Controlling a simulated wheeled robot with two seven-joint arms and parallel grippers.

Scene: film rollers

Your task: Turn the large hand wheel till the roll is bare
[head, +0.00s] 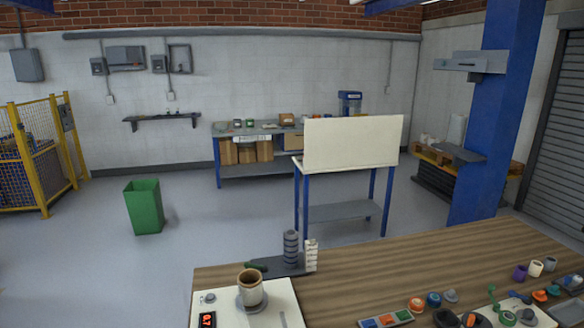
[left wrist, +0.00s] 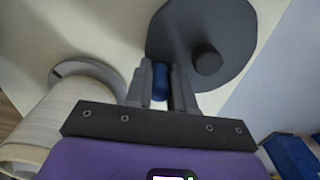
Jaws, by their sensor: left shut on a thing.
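In the left wrist view, a large dark grey hand wheel (left wrist: 222,30) stands on a pale panel, with a round grey hub or knob (left wrist: 207,60) on its face. My left gripper (left wrist: 162,82) is at the wheel's left edge, its two fingers closed around a small blue handle (left wrist: 160,72). A cream roll (left wrist: 48,125) with a grey end disc (left wrist: 88,72) is at the lower left, beside the gripper. How much film is wound on it I cannot tell. Neither gripper shows in the head view, nor does the wheel.
The head view shows a wooden table (head: 330,275) in front with a cup (head: 250,284) and several small coloured parts. Beyond it stand a blue-legged stand with a pale panel (head: 352,143), a green bin (head: 145,206) and a workbench (head: 262,130).

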